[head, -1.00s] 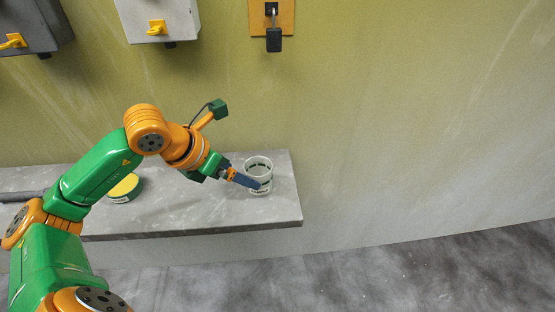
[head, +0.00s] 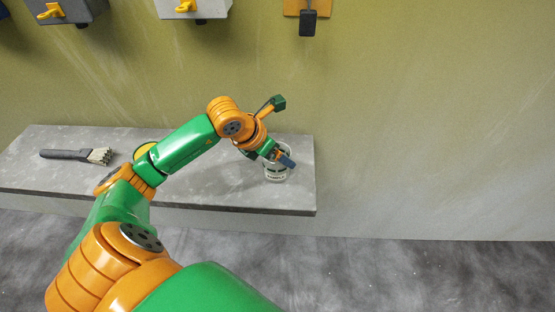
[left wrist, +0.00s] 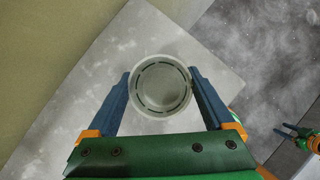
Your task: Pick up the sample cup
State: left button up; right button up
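The white sample cup (head: 277,174) with dark markings stands upright on the grey shelf. In the left wrist view the round, empty-looking cup (left wrist: 160,87) lies between the two blue fingers of my left gripper (left wrist: 160,78). One finger is on each side, close to the rim; I cannot tell whether they press on it. In the head view my left gripper (head: 283,158) is at the cup's upper part, and one blue finger crosses in front of the rim. My right gripper (left wrist: 283,130) shows small at the right of the left wrist view, its dark fingers apart and empty.
The grey shelf (head: 225,188) ends just right of the cup. A brush (head: 75,155) lies at its left. Boxes with yellow handles (head: 192,8) hang on the wall above.

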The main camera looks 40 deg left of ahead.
pick_arm(q)
jog(key=shift+c, duration=0.8)
jog(key=shift+w, duration=0.1)
